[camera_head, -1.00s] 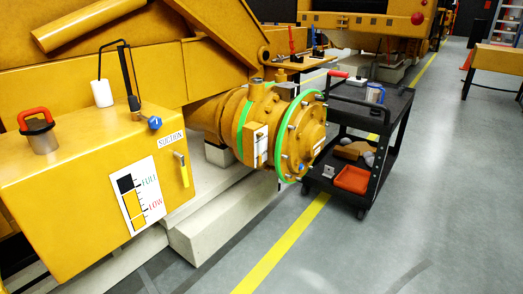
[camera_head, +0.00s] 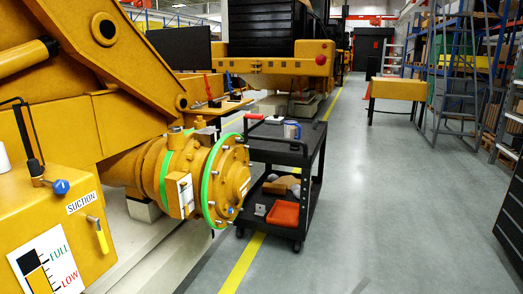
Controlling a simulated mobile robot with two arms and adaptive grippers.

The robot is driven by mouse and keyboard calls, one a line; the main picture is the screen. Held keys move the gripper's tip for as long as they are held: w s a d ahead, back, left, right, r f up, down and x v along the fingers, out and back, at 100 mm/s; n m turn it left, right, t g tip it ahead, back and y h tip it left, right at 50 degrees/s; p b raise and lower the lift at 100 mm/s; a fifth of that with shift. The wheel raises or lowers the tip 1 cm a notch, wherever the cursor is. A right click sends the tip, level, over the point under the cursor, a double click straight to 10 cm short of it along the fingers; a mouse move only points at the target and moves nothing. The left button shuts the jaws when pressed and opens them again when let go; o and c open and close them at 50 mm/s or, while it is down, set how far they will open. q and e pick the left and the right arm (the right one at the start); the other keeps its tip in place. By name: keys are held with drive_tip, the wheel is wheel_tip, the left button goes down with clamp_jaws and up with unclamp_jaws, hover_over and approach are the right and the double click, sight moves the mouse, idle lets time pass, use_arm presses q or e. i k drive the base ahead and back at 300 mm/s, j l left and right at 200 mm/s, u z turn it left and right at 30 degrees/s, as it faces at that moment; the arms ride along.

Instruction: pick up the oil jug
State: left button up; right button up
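Neither of my grippers is in view, and nothing is seen touching the container.
The yellow machine with its round flanged end (camera_head: 228,185) stands left of the cart, very close to it. An orange tray (camera_head: 283,214) lies on the cart's lower shelf. A yellow table (camera_head: 398,89) and ladder stand further back. The grey floor right of the cart is clear.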

sight(290, 126)
drive_tip(key=i+l+z, duration=0.3)
drive_tip(key=i+z, duration=0.15)
drive_tip(key=i, duration=0.3)
drive_tip(key=i+z, duration=0.4)
drive_tip(key=i, duration=2.55)
drive_tip(key=i+l+u, duration=0.1)
drive_tip(key=i+u, duration=0.25)
drive_tip(key=i, duration=0.2)
drive_tip(key=i+l+u, duration=0.2)
drive_tip(key=i+u, duration=0.2)
drive_tip(key=i, duration=0.15)
drive_tip(key=i+l+u, duration=0.6)
drive_tip(key=u, duration=0.25)
drive_tip(key=i+l+u, duration=0.3)
drive_tip(key=u, duration=0.15)
drive_tip(key=i+l+u, duration=0.2)
drive_tip(key=l+u, duration=0.3)
drive_tip(key=i+l+u, duration=0.1)
drive_tip(key=l+u, duration=0.85)
